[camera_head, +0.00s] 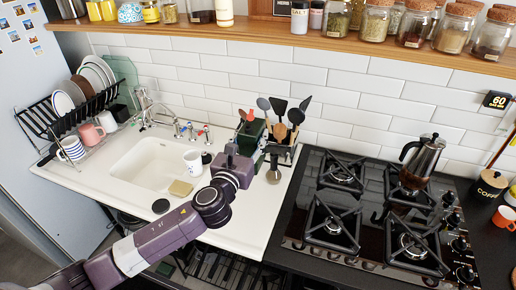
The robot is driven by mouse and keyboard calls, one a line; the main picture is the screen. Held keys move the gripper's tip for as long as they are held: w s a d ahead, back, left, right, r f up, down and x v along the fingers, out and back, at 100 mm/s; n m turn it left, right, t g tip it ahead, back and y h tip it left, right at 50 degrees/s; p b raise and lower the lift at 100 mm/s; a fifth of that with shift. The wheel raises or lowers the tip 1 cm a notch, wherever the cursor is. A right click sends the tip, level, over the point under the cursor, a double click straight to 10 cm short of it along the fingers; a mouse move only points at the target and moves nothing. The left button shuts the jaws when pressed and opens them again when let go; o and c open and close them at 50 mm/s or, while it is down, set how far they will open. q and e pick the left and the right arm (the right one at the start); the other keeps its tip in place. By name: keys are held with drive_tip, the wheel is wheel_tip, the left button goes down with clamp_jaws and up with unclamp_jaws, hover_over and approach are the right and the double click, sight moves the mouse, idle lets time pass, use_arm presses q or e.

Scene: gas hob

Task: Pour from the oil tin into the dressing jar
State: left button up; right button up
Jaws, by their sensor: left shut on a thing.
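My left arm comes in from the lower left, and its gripper (241,150) is over the white counter right of the sink. The gripper is shut on a dark green tin with a red top (251,134), which I take for the oil tin. The wrist and gripper body hide part of the tin, and I cannot tell whether its base touches the counter. A small brownish-grey object (273,174) is just right of the gripper; I cannot tell whether it is the dressing jar. My right gripper is not in view.
A black utensil holder (286,152) stands close behind the tin. The gas hob (320,178) with a moka pot (421,163) is to the right. A sink (143,167), white mug (193,162) and dish rack (45,125) are to the left. A jar shelf (270,31) runs above.

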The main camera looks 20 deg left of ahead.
use_arm(q)
drive_tip(key=shift+s+r, duration=0.1)
drive_tip(key=shift+r, duration=0.75)
drive_tip(key=shift+a+r, duration=0.1)
drive_tip(key=shift+r, duration=0.15)
drive_tip(key=s+a+f+n+p, duration=0.1)
drive_tip(key=s+a+f, duration=0.1)
drive_tip(key=a, duration=0.3)
drive_tip(key=s+a+f+n+p, duration=0.1)
drive_tip(key=s+a+f+n, duration=0.1)
drive_tip(key=s+a+f, duration=0.1)
drive_tip(key=a+f, duration=0.1)
drive_tip(key=a, duration=0.1)
drive_tip(key=shift+s+a+f+p, duration=0.25)
drive_tip(key=shift+a+f+p, duration=0.05)
drive_tip(key=shift+a+p, duration=0.1)
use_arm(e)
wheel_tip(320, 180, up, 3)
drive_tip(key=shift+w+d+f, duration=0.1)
